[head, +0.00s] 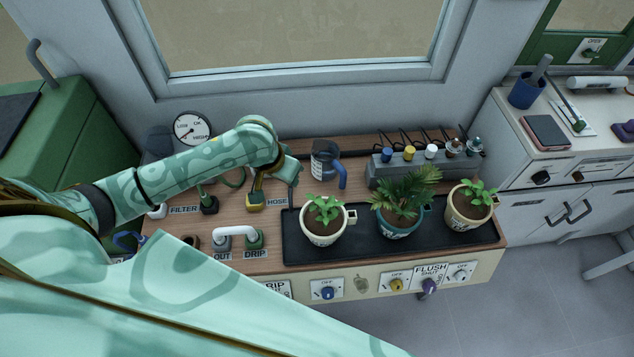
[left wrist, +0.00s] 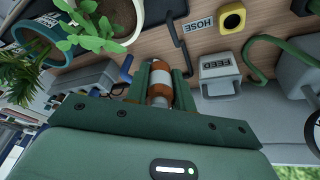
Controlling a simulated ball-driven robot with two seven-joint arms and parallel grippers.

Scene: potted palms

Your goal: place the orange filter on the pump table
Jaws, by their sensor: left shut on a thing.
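The orange filter (left wrist: 159,85), an orange cylinder with a pale band, is between the fingers of my left gripper (left wrist: 160,76) in the left wrist view. The gripper is shut on it. In the head view my left gripper (head: 288,174) is over the back middle of the wooden pump table (head: 180,262), near the HOSE label; I cannot make out the filter there. A FILTER label (head: 184,210) lies on the table's left part, left of the gripper. My right gripper is in neither view.
A black tray (head: 345,255) holds three potted plants on the table's right part. A white-and-green pipe piece (head: 239,238) is near the front. A FEED box (left wrist: 219,70) shows in the left wrist view.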

